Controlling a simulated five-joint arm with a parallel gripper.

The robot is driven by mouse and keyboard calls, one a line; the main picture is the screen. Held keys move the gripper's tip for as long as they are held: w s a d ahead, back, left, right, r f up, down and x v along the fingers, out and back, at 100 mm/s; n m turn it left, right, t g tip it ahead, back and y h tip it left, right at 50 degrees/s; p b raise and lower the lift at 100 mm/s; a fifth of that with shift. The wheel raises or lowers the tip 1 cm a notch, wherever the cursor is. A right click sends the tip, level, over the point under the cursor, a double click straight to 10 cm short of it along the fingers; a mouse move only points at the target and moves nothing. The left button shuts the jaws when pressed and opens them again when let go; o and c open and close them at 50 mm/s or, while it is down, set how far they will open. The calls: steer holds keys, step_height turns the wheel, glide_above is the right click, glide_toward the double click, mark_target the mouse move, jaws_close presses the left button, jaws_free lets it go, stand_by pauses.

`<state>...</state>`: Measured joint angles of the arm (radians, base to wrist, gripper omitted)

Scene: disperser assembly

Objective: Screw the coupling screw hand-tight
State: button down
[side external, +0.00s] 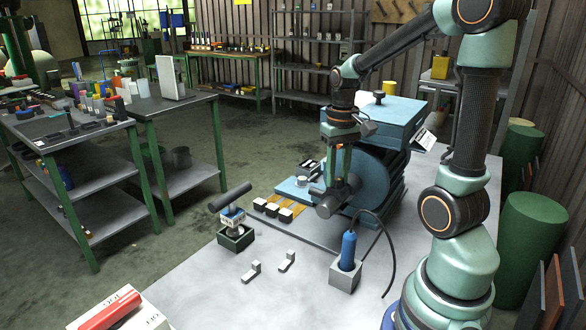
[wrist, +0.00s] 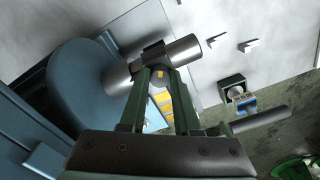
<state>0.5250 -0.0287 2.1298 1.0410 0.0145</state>
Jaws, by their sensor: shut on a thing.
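My gripper (side external: 342,178) points down at the grey shaft (side external: 327,208) in front of the round blue housing (side external: 360,180). In the wrist view its two green fingers (wrist: 160,82) close in on a small round dark end, which I take to be the coupling screw (wrist: 160,75). It sits at a dark collar (wrist: 152,52) around the shaft, with bright metal cylinder (wrist: 183,52) on either side. My gripper is shut on the screw. The fingers hide most of the screw, so its depth in the collar cannot be told.
A blue tool (side external: 348,250) stands in a grey block (side external: 345,276), with a black cable beside it. A dark-handled tool (side external: 230,197) stands in a dark green holder (side external: 236,238). Two small grey brackets (side external: 286,262) lie on the table.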

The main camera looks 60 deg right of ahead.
mark_target(337, 178)
steer(key=c, duration=0.6)
jaws_free()
step_height(337, 178, up, 12)
steer(key=shift+r, duration=0.1)
steer(key=a+f+n+t, duration=0.1)
steer(key=a+n+t, duration=0.1)
steer(key=a, duration=0.3)
steer(key=a+f+n+t, duration=0.1)
steer(key=a+f+n, duration=0.1)
steer(key=a, duration=0.4)
steer(key=a+f+n+t, duration=0.1)
steer(key=a+n+t, duration=0.1)
steer(key=a, duration=0.3)
steer(key=shift+a+f+t, duration=0.25)
steer(key=shift+f+t, duration=0.05)
steer(key=shift+f, duration=0.1)
